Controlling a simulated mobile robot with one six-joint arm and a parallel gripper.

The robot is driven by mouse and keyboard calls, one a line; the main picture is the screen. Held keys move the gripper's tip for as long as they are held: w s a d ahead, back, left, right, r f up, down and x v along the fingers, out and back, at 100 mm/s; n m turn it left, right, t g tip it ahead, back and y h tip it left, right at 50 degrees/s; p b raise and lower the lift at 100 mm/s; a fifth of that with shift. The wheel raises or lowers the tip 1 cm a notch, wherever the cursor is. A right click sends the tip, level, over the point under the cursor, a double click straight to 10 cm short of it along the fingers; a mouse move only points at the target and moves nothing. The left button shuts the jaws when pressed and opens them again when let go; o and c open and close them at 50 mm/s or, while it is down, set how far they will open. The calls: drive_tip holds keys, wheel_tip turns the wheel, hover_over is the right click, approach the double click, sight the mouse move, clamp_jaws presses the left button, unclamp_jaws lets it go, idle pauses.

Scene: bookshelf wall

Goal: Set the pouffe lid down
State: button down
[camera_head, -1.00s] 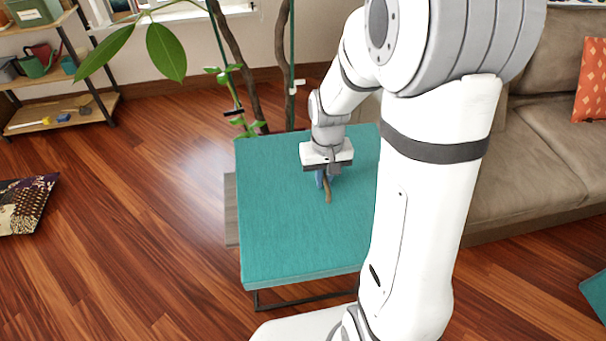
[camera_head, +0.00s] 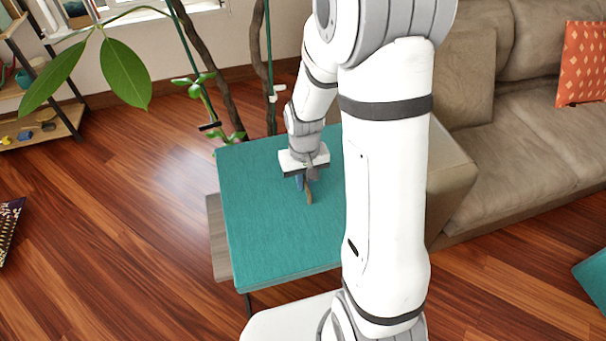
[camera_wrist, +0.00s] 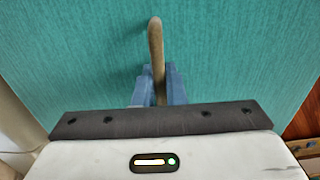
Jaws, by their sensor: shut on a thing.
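The pouffe lid (camera_head: 260,240) is a flat teal square with a tan loop handle (camera_head: 309,195) on its top. The lid also fills most of the wrist view (camera_wrist: 80,60). My gripper (camera_head: 304,186) is above the lid, its blue fingers shut on the handle. In the wrist view my gripper (camera_wrist: 158,84) has one finger on each side of the handle (camera_wrist: 157,50). My arm hides the lid's right part. A grey-brown wooden surface (camera_head: 216,240) with dark metal legs shows under the lid's left edge. I cannot tell whether the lid touches it.
A beige sofa (camera_head: 500,170) with an orange cushion (camera_head: 582,65) stands on the right. A potted plant's stems (camera_head: 265,70) rise close behind the lid. A shelf (camera_head: 45,130) stands at the far left. The wooden floor (camera_head: 120,240) on the left is mostly clear. A teal item (camera_head: 592,280) shows at the right edge.

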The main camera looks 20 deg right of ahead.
sight(304, 191)
drive_tip(key=shift+f, duration=2.05)
drive_tip(key=shift+f+b, duration=0.2)
drive_tip(key=shift+b, duration=0.15)
drive_tip(key=c, duration=1.5)
unclamp_jaws()
drive_tip(key=shift+r, duration=0.1)
